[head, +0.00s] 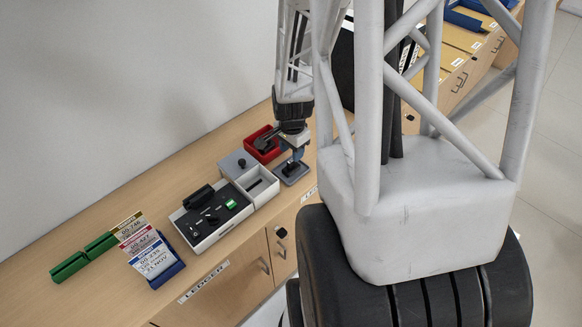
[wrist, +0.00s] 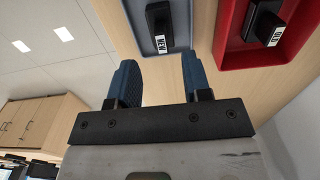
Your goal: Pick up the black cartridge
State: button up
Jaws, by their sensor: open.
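In the wrist view a black cartridge (wrist: 159,22) with a white label reading "NEW" lies in a grey tray (wrist: 181,28). A second black cartridge (wrist: 262,24), with a label that seems to read "OLD", lies in a red tray (wrist: 229,42) to the right. My gripper (wrist: 160,74) is open and empty, its two blue fingers apart and pointing towards the grey tray, short of the NEW cartridge. In the head view my gripper (head: 297,153) is above the grey tray (head: 291,174), beside the red tray (head: 262,146), and partly hides the trays' contents.
A white device (head: 211,222) with a black panel and green light stands left of the trays. A white box with an open slot (head: 262,187) adjoins it. A blue card holder (head: 166,270) and green blocks (head: 70,267) stand further left. The wall runs behind the wooden counter (head: 150,195).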

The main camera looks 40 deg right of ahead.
aim_at(291, 161)
jog(key=shift+f, duration=0.25)
jog(key=shift+f, duration=0.1)
jog(key=shift+w+f, duration=0.1)
jog(key=shift+f, duration=2.45)
grip_shut()
